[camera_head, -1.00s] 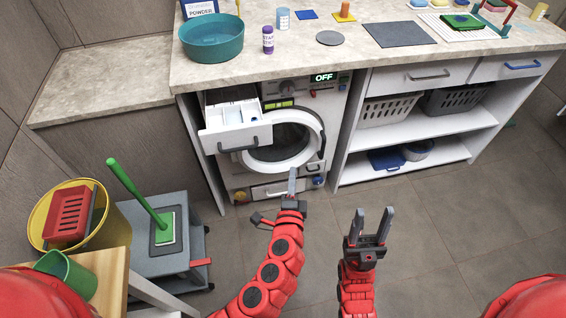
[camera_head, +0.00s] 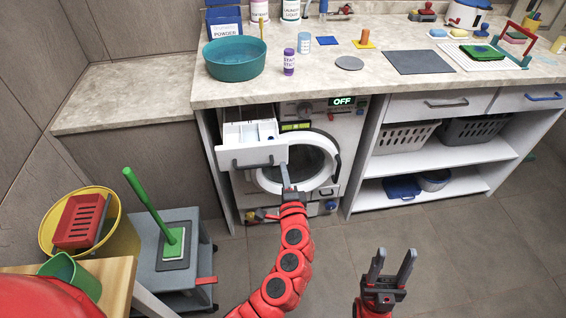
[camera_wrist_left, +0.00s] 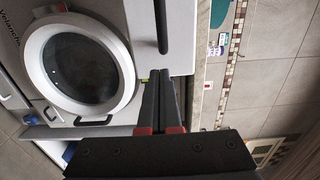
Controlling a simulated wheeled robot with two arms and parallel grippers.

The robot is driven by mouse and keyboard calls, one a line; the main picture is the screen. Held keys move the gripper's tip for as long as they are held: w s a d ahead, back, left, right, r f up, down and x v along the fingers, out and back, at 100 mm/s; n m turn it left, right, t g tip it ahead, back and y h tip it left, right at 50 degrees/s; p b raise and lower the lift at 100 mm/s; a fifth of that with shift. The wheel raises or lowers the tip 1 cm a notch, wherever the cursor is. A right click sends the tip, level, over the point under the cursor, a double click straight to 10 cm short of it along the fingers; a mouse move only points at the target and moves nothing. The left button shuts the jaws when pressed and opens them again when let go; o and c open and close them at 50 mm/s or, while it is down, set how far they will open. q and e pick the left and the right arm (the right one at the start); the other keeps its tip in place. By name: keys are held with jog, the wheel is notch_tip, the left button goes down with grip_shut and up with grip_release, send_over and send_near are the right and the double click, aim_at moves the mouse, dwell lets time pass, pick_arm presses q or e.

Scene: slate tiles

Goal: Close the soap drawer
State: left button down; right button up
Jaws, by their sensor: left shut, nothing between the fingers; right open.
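The soap drawer (camera_head: 252,157) sticks out, open, at the top left of the white washing machine (camera_head: 345,130). Its white front has a dark bar handle, and its compartments show from above. In the left wrist view the drawer front (camera_wrist_left: 180,50) fills the top middle. My left gripper (camera_head: 285,170) is shut and empty, its tips close to the right end of the drawer front. In the left wrist view its fingers (camera_wrist_left: 160,80) overlap the front's lower edge; I cannot tell whether they touch it. My right gripper (camera_head: 391,262) is open and empty, low over the floor.
The round washer door (camera_head: 328,178) is shut, just behind my left gripper. The counter above holds a teal basin (camera_head: 235,58) and a purple-capped bottle (camera_head: 289,62). A grey cart (camera_head: 177,245) with a green brush stands at lower left. Floor on the right is clear.

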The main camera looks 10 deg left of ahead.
pick_arm(q)
jog(key=shift+x, duration=1.45)
